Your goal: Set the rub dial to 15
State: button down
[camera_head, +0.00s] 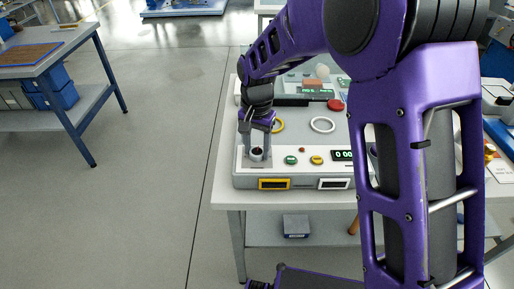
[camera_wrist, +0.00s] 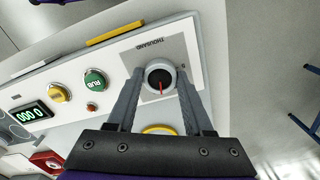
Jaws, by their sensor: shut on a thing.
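The rub dial (camera_wrist: 161,82) is a round grey knob with a dark top and a red pointer line. It sits on a grey plate marked "THOUSAND" on the white control panel (camera_head: 309,166). In the head view the dial (camera_head: 257,154) is at the panel's left end. My gripper (camera_wrist: 160,88) is shut on the dial, with one finger on each side of it. In the head view my gripper (camera_head: 257,148) reaches down onto it from above. The dial's scale numbers are mostly hidden or too small to read.
The panel has a green RUB button (camera_wrist: 94,80), a yellow button (camera_wrist: 58,93), a small red button (camera_wrist: 91,106) and a display (camera_wrist: 29,115) reading zeros. A white ring (camera_head: 322,125) and a red disc (camera_head: 335,105) are behind the panel. Floor to the left is clear.

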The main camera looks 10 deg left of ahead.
aim_at(257, 151)
jog(key=shift+m, duration=1.7)
jog(key=shift+c, duration=1.5)
grip_release()
jog(key=shift+r, duration=0.1)
notch_tip(257, 151, up, 17)
jog(key=p, duration=0.1)
jog(key=shift+r+p, duration=0.15)
jog(key=shift+p, duration=0.2)
jog(key=shift+w, duration=0.15)
